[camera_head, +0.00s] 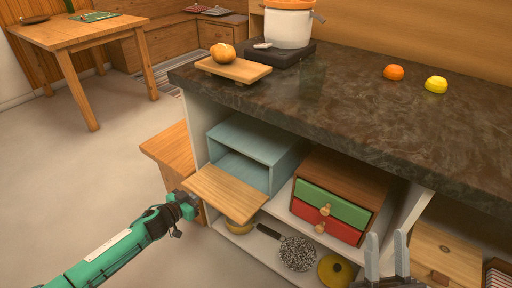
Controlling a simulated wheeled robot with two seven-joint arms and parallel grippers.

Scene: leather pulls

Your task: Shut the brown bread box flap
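The bread box (258,146) is a blue-grey open-fronted box on the upper shelf under the counter. Its brown wooden flap (226,192) is open, lying out roughly level in front of the opening. The inside of the box looks empty. My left gripper (192,200) is at the flap's left front corner, close to its edge; I cannot tell whether it touches or whether its fingers are open. My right gripper (387,255) is at the bottom right, fingers up and apart, empty, well away from the flap.
A small cabinet with a green drawer (334,204) and a red drawer (330,225) stands right of the box. The dark counter (340,110) overhangs the shelf. Open floor lies at left.

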